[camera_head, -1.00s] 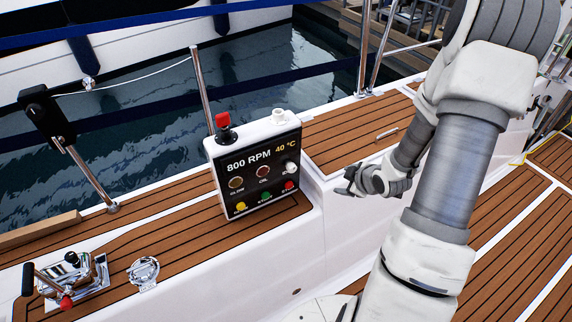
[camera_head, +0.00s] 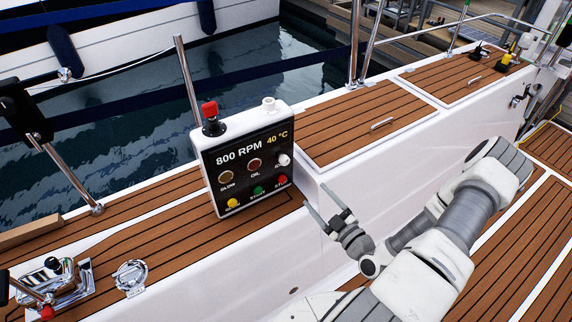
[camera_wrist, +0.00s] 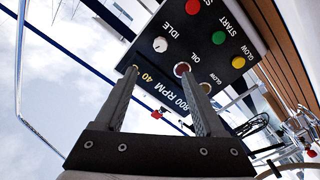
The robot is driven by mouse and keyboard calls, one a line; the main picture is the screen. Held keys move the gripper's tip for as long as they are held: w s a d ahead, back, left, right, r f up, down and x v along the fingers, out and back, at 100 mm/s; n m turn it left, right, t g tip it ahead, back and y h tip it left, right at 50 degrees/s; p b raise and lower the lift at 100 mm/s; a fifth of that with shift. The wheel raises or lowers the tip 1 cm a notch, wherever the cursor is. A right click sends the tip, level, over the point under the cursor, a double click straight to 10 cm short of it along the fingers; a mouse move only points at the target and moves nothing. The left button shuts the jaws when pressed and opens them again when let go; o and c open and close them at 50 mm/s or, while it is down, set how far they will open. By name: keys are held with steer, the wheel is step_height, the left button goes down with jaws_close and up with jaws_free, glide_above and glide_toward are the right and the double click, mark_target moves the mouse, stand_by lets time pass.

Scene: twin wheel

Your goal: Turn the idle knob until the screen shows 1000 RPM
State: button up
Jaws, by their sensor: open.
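The black control panel (camera_head: 243,192) stands upright in a white housing on the boat's side deck. Its screen reads 800 RPM (camera_head: 239,152) and 40 °C. The white idle knob (camera_head: 284,159) is at the panel's right side; in the wrist view the idle knob (camera_wrist: 160,44) shows beside the word IDLE, with a small mark on its face. My gripper (camera_head: 314,195) is open and empty, to the right of and below the knob in the head view, apart from it. In the wrist view the knob appears between and beyond the fingertips (camera_wrist: 157,70).
The panel also bears GLOW (camera_head: 226,178) and OIL (camera_head: 254,165) lamps and yellow, green and red buttons (camera_head: 282,181). A red-topped lever (camera_head: 210,110) and a white cap (camera_head: 269,104) stand on top. A chrome winch-like fitting (camera_head: 131,277) lies left. Teak deck extends right.

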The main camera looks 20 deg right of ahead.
mark_target(286, 162)
steer(key=w+a, duration=0.1)
steer(key=w, duration=0.4)
steer(key=w+a+b, duration=0.1)
steer(key=w, duration=0.5)
steer(key=w+a, duration=0.1)
steer(key=w, duration=0.4)
steer(key=shift+w+a+b, duration=0.15)
steer(key=shift+w+b, duration=0.05)
steer(key=shift+b, duration=0.15)
jaws_close()
